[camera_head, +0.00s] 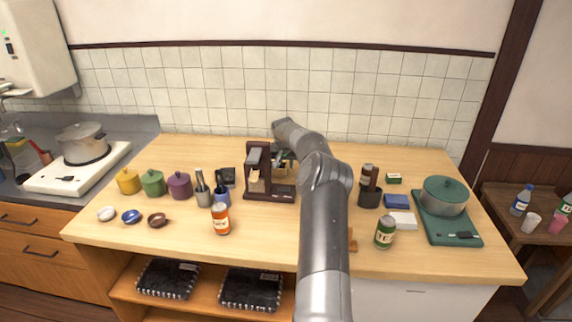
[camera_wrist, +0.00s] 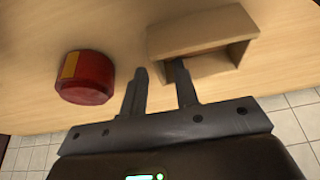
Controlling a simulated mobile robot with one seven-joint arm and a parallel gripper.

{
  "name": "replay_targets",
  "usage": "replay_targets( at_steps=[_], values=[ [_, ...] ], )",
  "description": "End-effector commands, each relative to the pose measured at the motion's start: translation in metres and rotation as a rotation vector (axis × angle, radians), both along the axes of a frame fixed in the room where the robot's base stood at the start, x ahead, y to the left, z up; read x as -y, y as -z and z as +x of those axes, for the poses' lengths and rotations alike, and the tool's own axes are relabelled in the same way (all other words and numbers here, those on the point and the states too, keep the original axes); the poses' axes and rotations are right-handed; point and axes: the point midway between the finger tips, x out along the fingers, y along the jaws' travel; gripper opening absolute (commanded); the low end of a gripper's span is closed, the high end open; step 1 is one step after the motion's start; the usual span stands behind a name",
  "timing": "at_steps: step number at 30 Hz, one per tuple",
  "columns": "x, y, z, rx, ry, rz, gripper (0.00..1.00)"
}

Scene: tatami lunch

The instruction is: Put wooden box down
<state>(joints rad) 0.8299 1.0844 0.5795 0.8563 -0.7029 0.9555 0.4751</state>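The wooden box (camera_wrist: 190,38) is a small, light-brown, open-sided box at the upper middle of the wrist view. It appears to rest on the wooden counter. My gripper (camera_wrist: 158,72) has its two dark fingers apart, with bare counter showing between them. The right fingertip is at the box's opening, overlapping its left end. The left fingertip is just outside the box's left edge; I cannot tell whether either finger touches it. In the head view, my gripper (camera_head: 283,156) is beside the dark coffee machine, and I cannot make out the box clearly there.
A red round container (camera_wrist: 88,78) stands left of the box in the wrist view. In the head view, the coffee machine (camera_head: 256,172) is left of my arm, and an orange-labelled bottle (camera_head: 221,219) and a green can (camera_head: 385,232) stand nearer the front.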

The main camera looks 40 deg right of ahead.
Motion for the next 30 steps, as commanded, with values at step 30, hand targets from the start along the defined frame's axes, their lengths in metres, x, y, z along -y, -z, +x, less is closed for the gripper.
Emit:
replay_targets(
  at_steps=[30],
  values=[
    [-0.031,-0.11,-0.032,-0.001,0.0,0.001,0.28]
  ],
)
